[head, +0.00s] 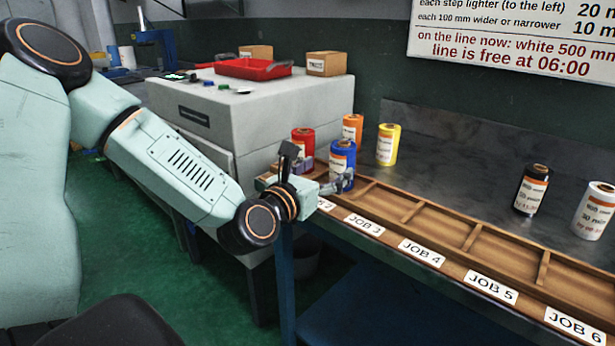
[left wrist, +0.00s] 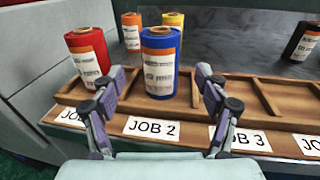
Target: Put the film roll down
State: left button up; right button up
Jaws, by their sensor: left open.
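A blue film roll (head: 342,160) with an orange and white label stands upright in the JOB 2 compartment of the wooden rack (head: 455,243); it also shows in the left wrist view (left wrist: 160,64). My left gripper (head: 325,175) is open, its fingers apart on either side of the blue roll's near side, with clear gaps in the left wrist view (left wrist: 160,78). A red roll (left wrist: 88,55) stands upright at the rack's left end, left of the left finger. The JOB 2 label (left wrist: 152,128) lies in front of the blue roll. My right gripper is not seen.
Orange (head: 352,130) and yellow (head: 387,145) rolls stand on the dark bench behind the rack. Black (head: 531,189) and white (head: 594,210) rolls stand farther right. The compartments from JOB 3 rightward look empty. A grey cabinet (head: 260,115) with a red tray (head: 252,69) stands left.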

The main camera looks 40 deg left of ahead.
pick_arm(q)
jog(key=shift+s+d+r+p, duration=0.15)
jog(key=shift+s+p, duration=0.3)
jog(key=shift+s, duration=0.35)
jog(key=s+d+f+m+g+h+p, duration=0.1)
jog(key=s+f+m, duration=0.1)
jog(key=f+m, duration=0.1)
jog(key=s+d+f+m+g+h+p, duration=0.1)
jog(key=s+d+f+m+p, duration=0.1)
jog(key=f+m, duration=0.1)
jog(key=s+d+f+m+g+h+p, duration=0.1)
jog(key=s+d+f+m+g, duration=0.1)
jog(key=f+m, duration=0.1)
jog(key=shift+s+d+m, duration=0.25)
jog(key=shift+s+m, duration=0.05)
jog(key=shift+s, duration=0.1)
jog(key=s+d+f+m+g, duration=0.3)
jog(key=s+f+m+g, duration=0.2)
jog(key=s+f+m, duration=0.3)
jog(key=s+d+f+m+g, duration=0.3)
jog(key=s+f+m+g, duration=0.1)
jog(key=s+f+m, duration=0.4)
jog(key=s+d+f+m+g+y, duration=0.1)
jog(key=s+f+m+g, duration=0.3)
jog(key=s+m, duration=0.6)
jog(key=shift+s+f+m+g, duration=0.15)
jog(key=shift+f+m+g, duration=0.25)
jog(key=shift+f+m, duration=0.15)
